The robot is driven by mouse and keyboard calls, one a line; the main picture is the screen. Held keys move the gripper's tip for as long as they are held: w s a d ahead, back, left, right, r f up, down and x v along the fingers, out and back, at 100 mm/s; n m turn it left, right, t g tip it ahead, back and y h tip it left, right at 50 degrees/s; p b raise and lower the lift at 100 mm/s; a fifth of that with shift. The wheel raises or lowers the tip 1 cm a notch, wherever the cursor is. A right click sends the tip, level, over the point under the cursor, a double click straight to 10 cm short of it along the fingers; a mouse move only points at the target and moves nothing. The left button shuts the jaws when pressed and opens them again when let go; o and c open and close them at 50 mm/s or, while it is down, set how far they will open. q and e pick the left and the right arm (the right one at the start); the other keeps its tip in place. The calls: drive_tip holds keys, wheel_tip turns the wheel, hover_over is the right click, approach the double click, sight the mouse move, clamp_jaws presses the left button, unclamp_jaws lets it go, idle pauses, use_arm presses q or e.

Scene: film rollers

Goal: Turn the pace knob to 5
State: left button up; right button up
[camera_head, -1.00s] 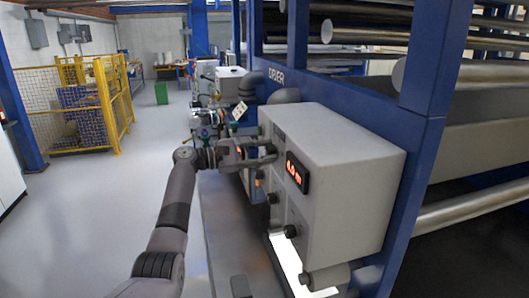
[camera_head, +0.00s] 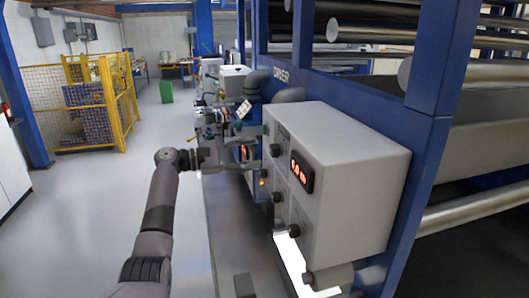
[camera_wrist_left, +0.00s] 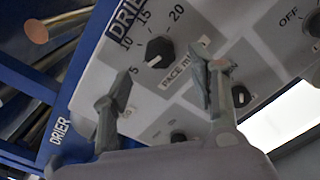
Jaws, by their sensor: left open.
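The pace knob (camera_wrist_left: 158,51) is a black round knob on the grey drier panel in the left wrist view, with the PACE label (camera_wrist_left: 185,65) beside it. A printed scale with 10, 15 and 20 runs around it; its lower part is partly covered by a finger. In the head view the left gripper (camera_head: 252,157) is beside the grey control box (camera_head: 350,180).
The box carries a lit red display (camera_head: 301,172), its digits hard to read. Other black knobs (camera_wrist_left: 241,95) sit near the pace knob. A blue frame with metal rollers (camera_head: 460,75) stands behind. Open floor (camera_head: 90,220) lies to the left, with a yellow cage (camera_head: 105,105) beyond.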

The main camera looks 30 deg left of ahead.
use_arm(q)
drive_tip(key=v, duration=0.6)
idle(0.4)
